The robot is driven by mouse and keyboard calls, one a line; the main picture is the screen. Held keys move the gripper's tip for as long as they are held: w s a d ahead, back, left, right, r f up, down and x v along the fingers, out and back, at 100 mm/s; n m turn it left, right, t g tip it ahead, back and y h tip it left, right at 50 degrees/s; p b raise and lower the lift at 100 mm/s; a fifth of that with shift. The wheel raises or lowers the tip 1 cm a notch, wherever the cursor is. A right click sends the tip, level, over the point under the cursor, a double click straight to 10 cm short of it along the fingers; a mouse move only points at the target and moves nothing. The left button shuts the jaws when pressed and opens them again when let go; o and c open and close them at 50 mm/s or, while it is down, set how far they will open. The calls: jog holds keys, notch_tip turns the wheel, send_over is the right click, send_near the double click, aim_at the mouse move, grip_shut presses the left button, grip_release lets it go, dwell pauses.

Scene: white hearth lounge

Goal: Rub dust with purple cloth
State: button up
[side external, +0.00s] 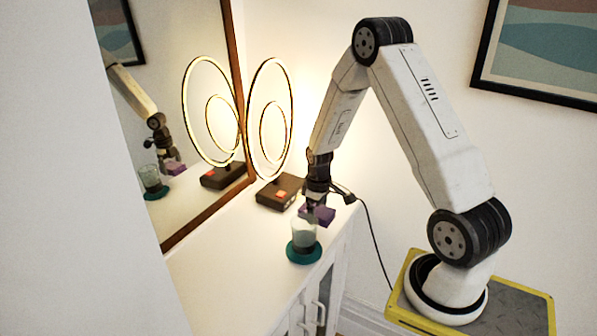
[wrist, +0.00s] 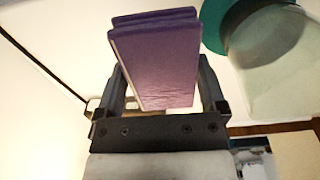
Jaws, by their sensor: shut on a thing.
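The purple cloth (wrist: 155,62) is a folded block held between the two fingers of my gripper (wrist: 165,95) in the wrist view. In the side external view my gripper (side external: 318,203) points down over the white cabinet top, shut on the purple cloth (side external: 322,215). The cloth is just behind a glass; I cannot tell whether it touches the cabinet top. I cannot make out any dust in either view.
A glass (side external: 303,234) stands on a teal coaster (side external: 304,252), close to the cloth. A ring lamp (side external: 270,120) on a dark base (side external: 279,192) stands behind, beside a mirror (side external: 185,130). The cabinet top (side external: 225,262) is clear at front left.

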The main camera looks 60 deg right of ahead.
jog(key=shift+r, duration=1.55)
jog(key=shift+w, duration=0.1)
